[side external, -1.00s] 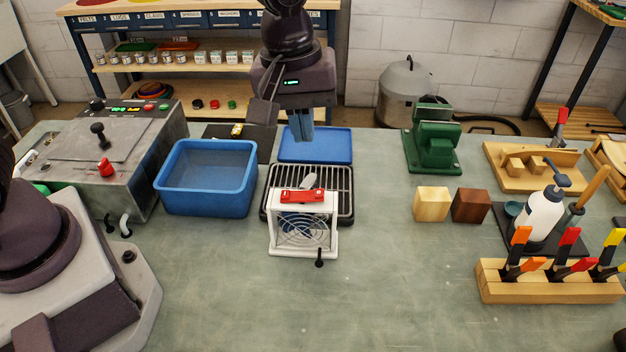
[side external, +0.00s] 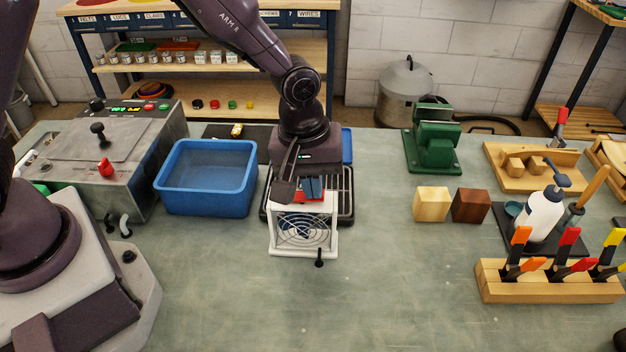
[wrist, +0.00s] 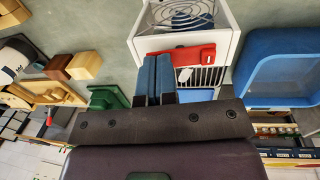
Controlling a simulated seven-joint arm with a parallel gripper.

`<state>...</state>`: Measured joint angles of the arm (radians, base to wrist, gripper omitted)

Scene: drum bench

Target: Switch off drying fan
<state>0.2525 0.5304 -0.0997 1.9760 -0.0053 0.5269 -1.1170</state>
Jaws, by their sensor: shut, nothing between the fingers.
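The drying fan (side external: 303,238) is a white box with a round wire grille and blue inside, standing at the front of a dark rack. Its red switch piece (side external: 300,196) is on top, partly hidden behind my gripper; the wrist view also shows the red piece (wrist: 197,55) on the white fan housing (wrist: 226,42). My gripper (side external: 314,196) is shut and empty, its blue fingers pointing down at the red piece. In the wrist view the fingertips (wrist: 157,57) overlap the red piece's left end; I cannot tell whether they touch it.
A blue tub (side external: 206,180) stands left of the fan, beside a grey control box (side external: 100,160). The dark slatted rack (side external: 347,196) lies behind the fan. Two wooden blocks (side external: 432,204) and a green machine (side external: 433,150) are to the right.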

